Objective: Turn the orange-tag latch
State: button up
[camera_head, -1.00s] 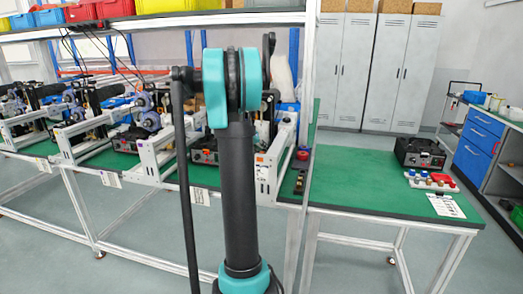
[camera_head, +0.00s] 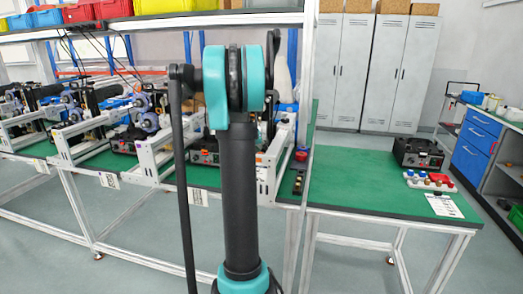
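A small orange mark (camera_head: 259,157), likely the orange tag, shows on the near end of the light metal machine frame (camera_head: 265,182) just right of my arm. It is too small to make out a latch or how it is turned. My teal and black arm stands upright in the middle of the view and hides part of the machine behind it. My gripper is not in the view.
Several similar machine frames (camera_head: 150,165) stand left on the green bench. A side table (camera_head: 370,190) at the right bears a black case (camera_head: 417,152) and several small knobs (camera_head: 430,181). An aluminium post (camera_head: 306,100) rises near the orange mark. Floor shows in front.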

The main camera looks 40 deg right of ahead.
jog(key=shift+o, duration=0.7)
jog(key=v, duration=1.2)
jog(key=shift+c, duration=0.5)
